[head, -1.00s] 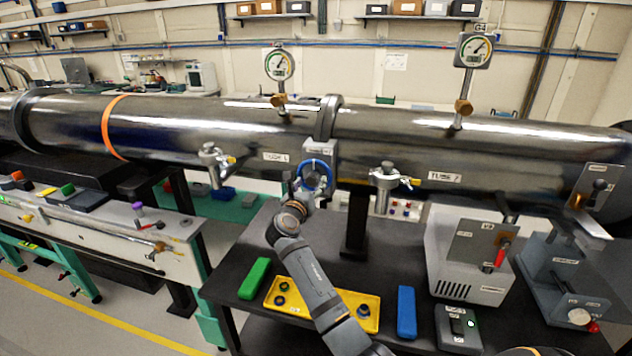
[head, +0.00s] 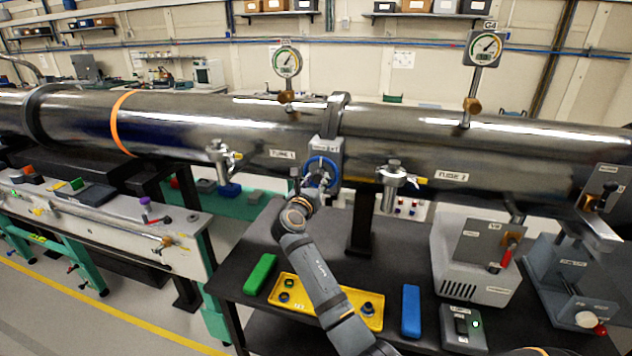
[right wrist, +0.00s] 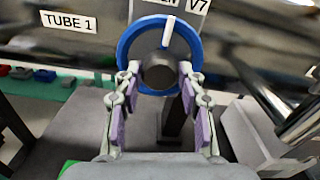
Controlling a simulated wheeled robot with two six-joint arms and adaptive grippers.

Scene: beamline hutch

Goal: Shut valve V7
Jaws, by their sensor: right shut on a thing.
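Valve V7 has a blue handwheel (head: 321,159) on a grey body (head: 327,146) at the joint between TUBE 1 and TUBE 2. In the right wrist view the blue rim (right wrist: 125,45) surrounds a grey hub, and a white mark on the rim points up, slightly tilted. The V7 label (right wrist: 197,6) is partly cut off at the top. My right gripper (right wrist: 158,76) is shut on the handwheel, with a finger on each side of its lower part. In the head view the right gripper (head: 316,187) partly covers the wheel. My left gripper is not in view.
Two small metal valves with yellow levers flank V7, one left (head: 219,156) and one right (head: 393,178). Gauges (head: 286,62) and (head: 485,47) rise above the tubes. Below, the dark table holds a yellow tray (head: 345,311), green (head: 261,274) and blue (head: 411,310) blocks and a grey box.

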